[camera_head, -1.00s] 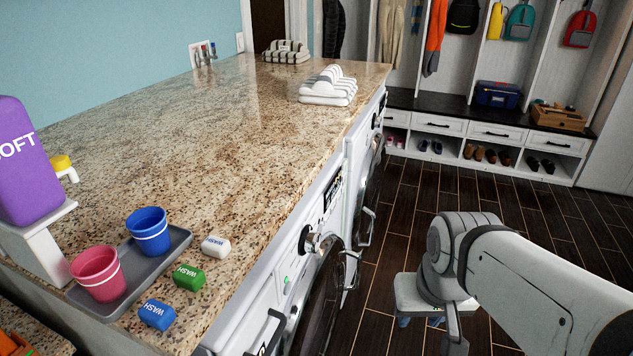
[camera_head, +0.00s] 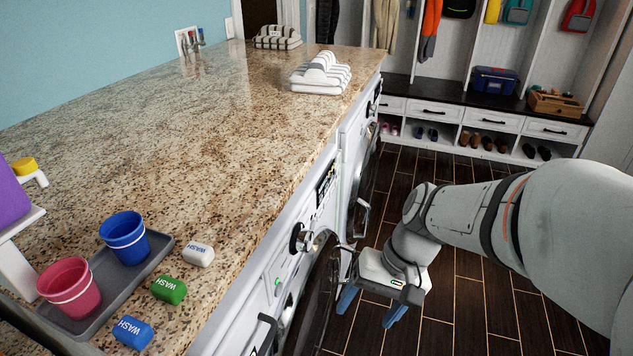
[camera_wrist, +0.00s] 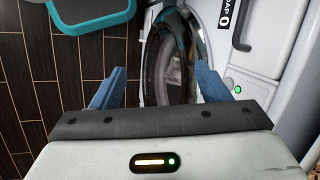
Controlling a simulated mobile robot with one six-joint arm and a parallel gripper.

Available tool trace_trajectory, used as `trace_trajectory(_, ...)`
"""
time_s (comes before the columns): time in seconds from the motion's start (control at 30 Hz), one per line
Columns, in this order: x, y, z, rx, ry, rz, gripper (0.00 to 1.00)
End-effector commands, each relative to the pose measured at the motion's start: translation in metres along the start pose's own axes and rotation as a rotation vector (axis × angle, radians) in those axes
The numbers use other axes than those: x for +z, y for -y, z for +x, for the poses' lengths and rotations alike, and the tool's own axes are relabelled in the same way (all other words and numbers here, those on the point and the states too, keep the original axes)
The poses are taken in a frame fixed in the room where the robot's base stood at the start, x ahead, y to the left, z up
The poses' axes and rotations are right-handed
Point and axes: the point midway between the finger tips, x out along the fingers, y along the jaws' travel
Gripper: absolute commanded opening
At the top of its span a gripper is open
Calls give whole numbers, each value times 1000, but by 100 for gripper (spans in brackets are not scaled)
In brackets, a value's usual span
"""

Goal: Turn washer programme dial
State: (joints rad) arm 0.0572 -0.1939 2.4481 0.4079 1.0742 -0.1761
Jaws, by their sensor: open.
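The near washer (camera_head: 230,325) stands under the counter with its front facing right. Its round silver and black programme dial (camera_head: 299,238) sits on the front panel above the dark round door (camera_head: 312,300). My gripper (camera_head: 370,309) is open and empty, with blue fingers pointing down in front of the washer, right of and below the dial. In the wrist view the dial does not show clearly. There the door (camera_wrist: 172,60) lies between and beyond my spread fingers, with a green light (camera_wrist: 238,89) on the panel at right.
A second machine with its own dial (camera_head: 371,108) stands farther along. A bar handle (camera_head: 350,262) juts out near my gripper. A teal-rimmed object (camera_wrist: 95,22) lies at upper left in the wrist view. Dark floor (camera_head: 480,300) is open at right.

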Motion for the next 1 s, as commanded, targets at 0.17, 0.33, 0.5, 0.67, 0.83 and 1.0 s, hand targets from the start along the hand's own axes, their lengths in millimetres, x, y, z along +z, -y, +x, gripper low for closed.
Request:
trace_trajectory(0.17,-25,30,24,-355,192,132,69)
trace_trajectory(0.33,-72,48,29,-721,248,253,69)
trace_trajectory(0.5,-125,44,28,-1031,195,362,69)
trace_trajectory(0.67,-159,31,28,-1204,118,427,69)
trace_trajectory(0.83,-173,28,28,-1267,78,451,69)
trace_trajectory(1.0,-176,49,35,-1267,79,449,69)
